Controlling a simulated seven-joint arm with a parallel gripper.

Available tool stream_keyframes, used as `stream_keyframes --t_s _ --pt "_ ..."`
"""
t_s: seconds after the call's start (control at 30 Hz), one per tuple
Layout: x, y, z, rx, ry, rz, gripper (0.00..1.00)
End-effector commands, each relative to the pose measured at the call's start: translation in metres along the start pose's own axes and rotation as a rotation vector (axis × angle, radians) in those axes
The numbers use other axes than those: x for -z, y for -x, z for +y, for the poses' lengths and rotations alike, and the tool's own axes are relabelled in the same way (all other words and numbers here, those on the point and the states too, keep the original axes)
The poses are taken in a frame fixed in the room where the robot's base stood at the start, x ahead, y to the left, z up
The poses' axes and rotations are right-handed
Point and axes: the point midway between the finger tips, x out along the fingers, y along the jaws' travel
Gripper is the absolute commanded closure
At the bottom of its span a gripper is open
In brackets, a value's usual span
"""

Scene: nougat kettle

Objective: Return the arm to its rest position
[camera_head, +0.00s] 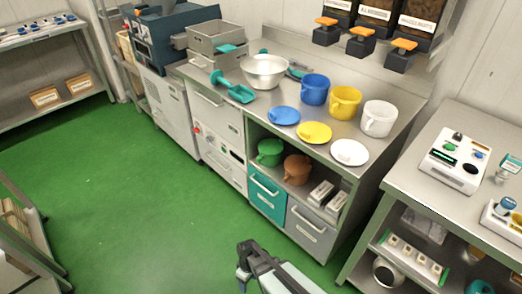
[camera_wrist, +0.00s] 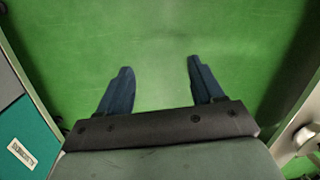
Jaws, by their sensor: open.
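My gripper (camera_head: 243,268) is at the bottom middle of the head view, in front of the steel counter and over the green floor. In the wrist view my gripper (camera_wrist: 158,64) shows two dark fingers spread apart with only green floor between them. It is open and empty. It touches nothing that I can see. Part of my arm shows at the bottom edge of the head view.
The steel counter (camera_head: 310,59) holds a metal bowl (camera_head: 264,71), blue, yellow and white jugs and lids. Below are a teal drawer (camera_head: 267,196) and a grey drawer (camera_head: 309,232). A side table (camera_head: 440,195) stands right. The green floor (camera_head: 130,200) left is clear.

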Motion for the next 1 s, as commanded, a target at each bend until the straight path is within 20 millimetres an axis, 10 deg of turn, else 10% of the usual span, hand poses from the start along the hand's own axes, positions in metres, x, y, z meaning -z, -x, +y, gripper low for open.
stream_keyframes --t_s 0.6,1.0 --pt "-0.223 -0.011 0.006 0.132 -0.742 -0.267 0.34" --pt "-0.28 -0.01 -0.016 0.176 -0.972 -0.366 0.34"
